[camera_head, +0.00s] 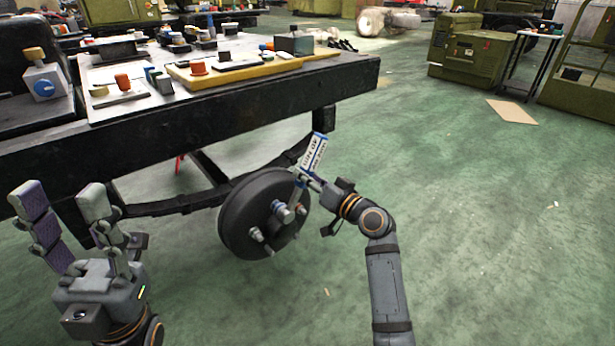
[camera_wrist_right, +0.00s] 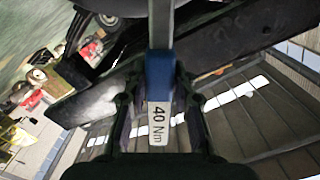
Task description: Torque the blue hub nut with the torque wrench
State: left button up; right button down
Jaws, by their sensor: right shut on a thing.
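The torque wrench (camera_head: 315,150) has a blue and white handle and a grey shaft. In the right wrist view its handle (camera_wrist_right: 159,75) shows a "40 Nm" label. My right gripper (camera_head: 313,182) is shut on the handle; its fingers also show in the right wrist view (camera_wrist_right: 160,100). The shaft slants down to the middle of the dark round hub (camera_head: 238,222). The wrench head is at or right beside the blue hub nut (camera_head: 277,206); I cannot tell if it is fully seated. My left gripper (camera_head: 60,190) is open and empty, fingers up, left of the hub.
The hub sits under the corner of a black chassis frame (camera_head: 200,115). On top lie a white panel and a yellow tray (camera_head: 250,72) with several small parts. Green cabinets (camera_head: 470,55) stand at the back right.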

jog(key=shift+x, duration=0.95)
dwell(1.6)
jog(key=shift+r, duration=0.1)
jog(key=shift+w+d+f+m, duration=0.35)
jog(key=shift+d+f+m, duration=0.15)
jog(key=shift+m, duration=0.2)
jog(key=shift+w+d+f+m, duration=0.4)
jog(key=shift+d+m, duration=0.1)
jog(key=shift+m, duration=0.2)
jog(key=shift+w+d+f+m, duration=0.3)
jog(key=shift+f+m, duration=0.2)
jog(key=shift+m, duration=0.1)
jog(key=shift+s+r, duration=0.1)
jog(key=shift+s+a+r+n, duration=0.45)
jog(key=shift+a+r+n, duration=0.3)
jog(key=shift+n, duration=0.45)
jog(key=shift+s+d, duration=0.1)
jog(key=shift+d, duration=0.05)
